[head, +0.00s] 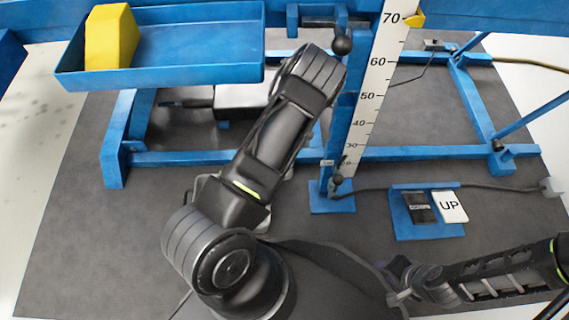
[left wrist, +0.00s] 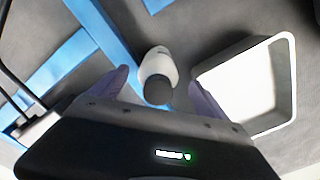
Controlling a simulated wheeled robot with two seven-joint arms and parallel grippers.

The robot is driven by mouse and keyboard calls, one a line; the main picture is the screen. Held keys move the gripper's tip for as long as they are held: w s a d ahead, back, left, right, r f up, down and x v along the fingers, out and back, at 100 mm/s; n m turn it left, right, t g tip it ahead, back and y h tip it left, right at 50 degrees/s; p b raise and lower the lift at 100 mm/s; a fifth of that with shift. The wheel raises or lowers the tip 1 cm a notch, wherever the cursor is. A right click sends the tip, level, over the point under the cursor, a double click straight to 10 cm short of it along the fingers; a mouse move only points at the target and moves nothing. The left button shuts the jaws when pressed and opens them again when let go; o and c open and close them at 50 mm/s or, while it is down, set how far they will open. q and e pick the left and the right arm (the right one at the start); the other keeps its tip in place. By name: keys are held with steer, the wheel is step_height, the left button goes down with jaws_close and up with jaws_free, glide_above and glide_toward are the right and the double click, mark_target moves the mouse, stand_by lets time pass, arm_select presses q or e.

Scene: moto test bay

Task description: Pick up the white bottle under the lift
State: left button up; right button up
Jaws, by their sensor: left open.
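The white bottle (left wrist: 158,68) shows in the left wrist view, with a dark grey cap facing the camera. My left gripper (left wrist: 158,79) is open, with one finger on each side of the bottle; I cannot tell whether either finger touches it. In the head view the bottle and the left gripper are not visible; my left arm reaches up toward the blue lift (head: 225,157). My right gripper (head: 400,284) is at the lower right of the head view, away from the lift; its jaw opening is unclear.
A white tray with raised walls (left wrist: 289,75) lies right of the bottle. Blue beams (left wrist: 110,40) are close on the left. In the head view a blue tray (head: 190,72) holds a yellow block (head: 112,38). A height scale (head: 372,85) and an UP pedal (head: 450,207) stand right.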

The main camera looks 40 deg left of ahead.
arm_select(q)
steer(key=shift+f, duration=0.4)
step_height(320, 180, down, 5)
steer(key=b, duration=0.3)
steer(key=shift+f, duration=0.15)
steer(key=shift+c, duration=0.6)
steer(key=shift+w, duration=0.1)
steer(key=c, duration=1.7)
steer(key=shift+r, duration=0.2)
steer(key=shift+c, duration=0.2)
